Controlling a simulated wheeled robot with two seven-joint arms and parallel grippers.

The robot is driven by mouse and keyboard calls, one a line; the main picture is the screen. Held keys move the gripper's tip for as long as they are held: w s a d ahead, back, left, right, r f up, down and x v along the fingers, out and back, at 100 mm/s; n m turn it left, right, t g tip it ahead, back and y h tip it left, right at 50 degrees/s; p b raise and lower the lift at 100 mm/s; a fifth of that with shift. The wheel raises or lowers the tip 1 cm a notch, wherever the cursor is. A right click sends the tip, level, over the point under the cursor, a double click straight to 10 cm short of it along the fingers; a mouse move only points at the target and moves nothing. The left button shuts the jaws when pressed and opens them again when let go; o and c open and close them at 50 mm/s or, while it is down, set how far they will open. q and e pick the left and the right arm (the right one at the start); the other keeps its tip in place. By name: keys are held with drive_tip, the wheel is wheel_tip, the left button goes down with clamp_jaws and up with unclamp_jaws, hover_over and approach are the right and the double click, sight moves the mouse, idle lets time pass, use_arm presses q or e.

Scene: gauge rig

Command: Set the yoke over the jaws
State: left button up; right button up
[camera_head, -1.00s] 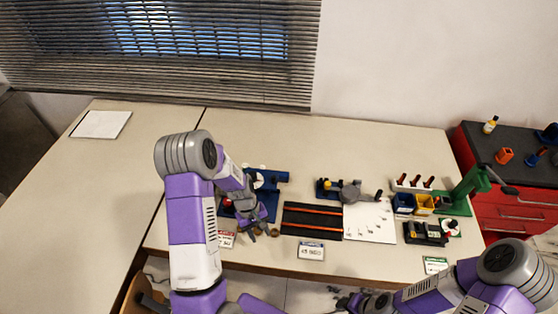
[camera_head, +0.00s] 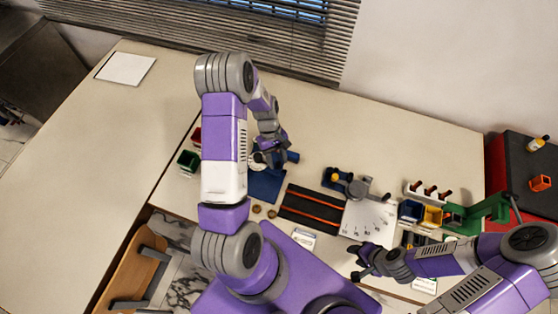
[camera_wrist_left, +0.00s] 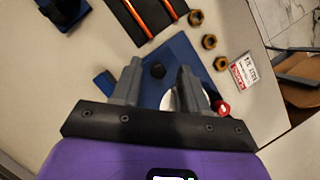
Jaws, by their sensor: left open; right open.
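My left gripper (camera_head: 266,160) is over the far part of a blue fixture (camera_head: 266,187). In the left wrist view its jaws (camera_wrist_left: 159,80) are open and empty, with the blue plate (camera_wrist_left: 190,52) and a dark round post (camera_wrist_left: 157,71) beyond them. A white disc (camera_wrist_left: 170,101) and a red knob (camera_wrist_left: 222,108) show partly behind one finger. My right gripper (camera_head: 363,262) is open and empty at the table's front edge. I cannot tell surely which part is the yoke; a grey piece (camera_head: 359,189) sits beside a smaller blue fixture (camera_head: 333,178).
Several brass nuts (camera_wrist_left: 209,41) lie beside the blue plate. A black mat with orange strips (camera_head: 310,208) and a white marked board (camera_head: 368,220) lie right of it. Blue and yellow bins (camera_head: 432,215) and a green press (camera_head: 485,211) stand farther right. The left table is mostly clear.

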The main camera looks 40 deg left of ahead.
use_arm(q)
drive_tip(key=shift+x, duration=1.2)
drive_tip(key=shift+w, duration=0.1)
clamp_jaws()
